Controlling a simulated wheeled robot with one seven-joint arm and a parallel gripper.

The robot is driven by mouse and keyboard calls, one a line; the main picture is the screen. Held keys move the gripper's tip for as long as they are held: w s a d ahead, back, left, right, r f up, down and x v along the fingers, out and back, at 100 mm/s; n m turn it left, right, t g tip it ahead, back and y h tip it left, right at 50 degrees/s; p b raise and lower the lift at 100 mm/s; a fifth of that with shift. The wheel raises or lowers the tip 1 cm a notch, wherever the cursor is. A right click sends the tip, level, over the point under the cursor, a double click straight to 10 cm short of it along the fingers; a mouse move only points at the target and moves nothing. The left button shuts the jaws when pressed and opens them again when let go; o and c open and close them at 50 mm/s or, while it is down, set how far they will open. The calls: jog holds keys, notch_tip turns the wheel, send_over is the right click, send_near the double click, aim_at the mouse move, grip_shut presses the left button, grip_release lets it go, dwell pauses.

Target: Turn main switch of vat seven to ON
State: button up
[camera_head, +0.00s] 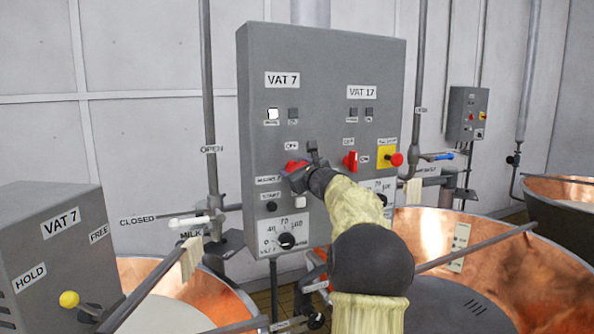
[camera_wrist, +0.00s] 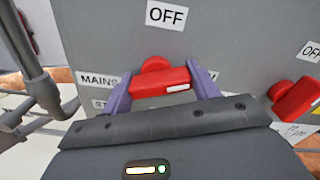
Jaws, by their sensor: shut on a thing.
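The red main switch of vat seven (camera_head: 293,165) sits on the grey panel under the VAT 7 plate (camera_head: 282,79). In the wrist view its red handle (camera_wrist: 160,81) lies nearly crosswise, slightly tilted, with a white mark toward its right end. An OFF label (camera_wrist: 166,14) is above it and a MAINS label (camera_wrist: 98,81) to its left. A label to the right is mostly hidden by a finger. My gripper (camera_wrist: 161,92) is shut on the handle, one purple finger at each end. In the head view my gripper (camera_head: 303,178) covers part of the switch.
The vat 17 red switch (camera_head: 351,161) stands upright to the right, beside a yellow-backed red button (camera_head: 396,159). A dial (camera_head: 286,240) is below. Copper vats (camera_head: 500,255) flank the panel. A grey VAT 7 box (camera_head: 50,250) with a yellow-knobbed lever is at left; pipes run nearby.

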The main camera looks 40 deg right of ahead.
jog(key=shift+f+m, duration=0.15)
jog(key=shift+m, duration=1)
jog(key=shift+f+m, duration=0.1)
jog(key=shift+m, duration=1.05)
jog(key=o, duration=1)
jog(key=shift+s, duration=0.1)
jog(key=b+v, duration=0.7)
jog(key=v, duration=1)
jog(key=shift+s+d, duration=0.1)
jog(key=shift+s, duration=0.05)
